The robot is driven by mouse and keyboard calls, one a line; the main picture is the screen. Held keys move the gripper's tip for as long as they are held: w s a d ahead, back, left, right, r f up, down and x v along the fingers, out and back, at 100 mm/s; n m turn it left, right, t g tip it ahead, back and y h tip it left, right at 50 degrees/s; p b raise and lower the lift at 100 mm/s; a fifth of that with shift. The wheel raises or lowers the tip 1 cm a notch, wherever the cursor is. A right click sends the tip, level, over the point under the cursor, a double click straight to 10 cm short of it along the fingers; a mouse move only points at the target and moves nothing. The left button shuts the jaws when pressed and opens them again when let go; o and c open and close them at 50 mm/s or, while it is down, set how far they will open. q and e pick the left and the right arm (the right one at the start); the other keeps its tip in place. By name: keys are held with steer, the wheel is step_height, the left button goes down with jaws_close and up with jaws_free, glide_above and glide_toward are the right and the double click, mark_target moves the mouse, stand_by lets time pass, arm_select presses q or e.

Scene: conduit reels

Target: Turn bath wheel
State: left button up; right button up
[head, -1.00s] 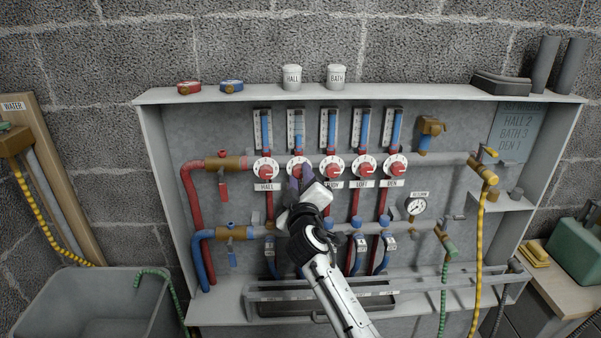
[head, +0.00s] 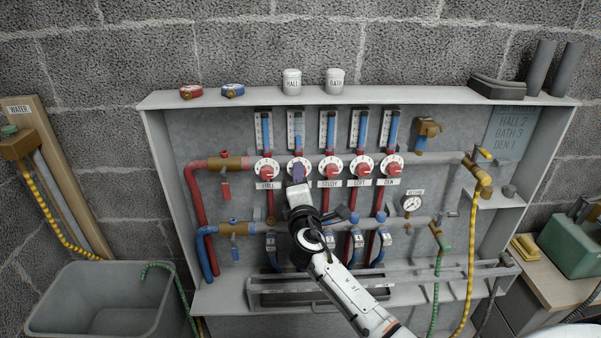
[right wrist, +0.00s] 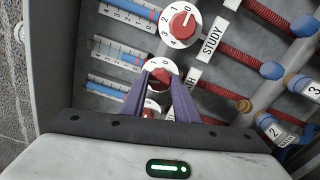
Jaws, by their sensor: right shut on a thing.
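The wheel second from left, a white numbered dial (head: 290,163) with a red knob, sits between the HALL wheel (head: 266,169) and the STUDY wheel (head: 331,169). Its name label is hidden behind my gripper, so I cannot read BATH on it. My right gripper (head: 298,172) reaches up from below and covers much of this wheel. In the right wrist view its purple fingers (right wrist: 159,78) are shut on the red knob (right wrist: 158,74), with the white dial rim (right wrist: 160,63) around it. My left gripper is not in view.
The LOFT wheel (head: 361,170) and DEN wheel (head: 392,167) are farther right. Gauge tubes (head: 296,128) stand above the wheels. Blue valves and a rail (head: 420,280) lie below. A plate (head: 508,130) reads HALL 2, BATH 3, DEN 1. A grey tub (head: 75,300) stands left.

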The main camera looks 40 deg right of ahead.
arm_select(q)
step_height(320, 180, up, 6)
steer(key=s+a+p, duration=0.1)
steer(key=p, duration=0.8)
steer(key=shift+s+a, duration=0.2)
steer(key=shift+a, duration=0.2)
arm_select(e)
steer(key=shift+r+n, duration=0.1)
steer(key=shift+n, duration=7.6)
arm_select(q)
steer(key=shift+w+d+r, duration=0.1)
arm_select(e)
steer(key=o, duration=1.1)
steer(key=shift+c, duration=0.2)
steer(key=shift+a, duration=0.1)
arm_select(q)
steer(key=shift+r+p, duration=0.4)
arm_select(e)
steer(key=v, duration=1)
